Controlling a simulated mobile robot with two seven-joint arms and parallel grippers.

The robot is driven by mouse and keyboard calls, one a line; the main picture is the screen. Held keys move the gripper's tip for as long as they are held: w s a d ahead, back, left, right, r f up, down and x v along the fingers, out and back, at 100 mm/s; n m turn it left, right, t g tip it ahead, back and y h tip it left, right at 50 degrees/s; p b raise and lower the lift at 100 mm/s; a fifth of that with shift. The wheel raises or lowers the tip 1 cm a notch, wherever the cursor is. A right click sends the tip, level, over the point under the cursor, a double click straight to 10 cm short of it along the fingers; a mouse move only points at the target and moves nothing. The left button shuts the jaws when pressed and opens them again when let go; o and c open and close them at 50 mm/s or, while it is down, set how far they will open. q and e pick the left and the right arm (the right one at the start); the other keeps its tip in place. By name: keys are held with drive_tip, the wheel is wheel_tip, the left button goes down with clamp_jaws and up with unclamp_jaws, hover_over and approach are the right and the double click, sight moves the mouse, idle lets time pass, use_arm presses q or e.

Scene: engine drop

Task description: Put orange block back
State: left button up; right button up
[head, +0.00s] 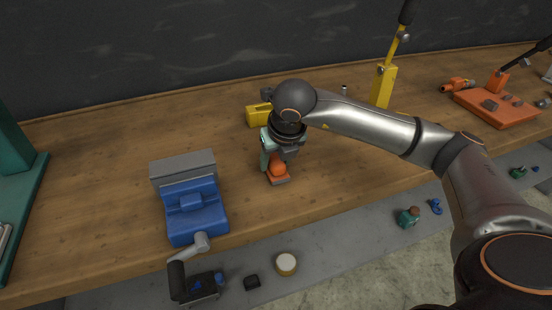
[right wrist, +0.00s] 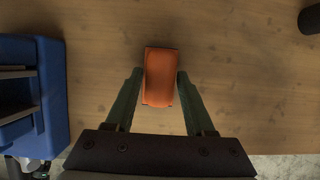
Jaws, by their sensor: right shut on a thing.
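The orange block (right wrist: 160,77) has a rounded top and sits between the two fingertips of my right gripper (right wrist: 155,92) in the right wrist view. In the head view my right gripper (head: 277,165) points down over the wooden bench, shut on the orange block (head: 278,169). The block is low, at or just above the bench top; I cannot tell if it touches. Part of it is hidden by the gripper in the head view. My left gripper does not show.
A blue vise (head: 193,203) stands on the wooden bench (head: 95,150) to the left. A yellow part (head: 258,115) lies behind my gripper. A yellow lever stand (head: 382,86) and an orange plate tool (head: 497,106) are to the right. Several small parts lie below the bench's front edge.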

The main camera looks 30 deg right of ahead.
drive_tip(key=shift+f+b, duration=0.3)
drive_tip(key=shift+b, duration=0.1)
drive_tip(key=o, duration=1)
drive_tip(key=shift+r, duration=0.1)
drive_tip(key=shift+c, duration=0.2)
drive_tip(key=o, duration=0.3)
drive_tip(key=shift+o, duration=0.2)
drive_tip(key=shift+r+p, duration=0.25)
drive_tip(key=shift+p, duration=0.4)
drive_tip(key=d+v, duration=0.1)
drive_tip(key=v, duration=1.1)
drive_tip(key=shift+s+a, duration=0.4)
drive_tip(key=shift+f, duration=0.1)
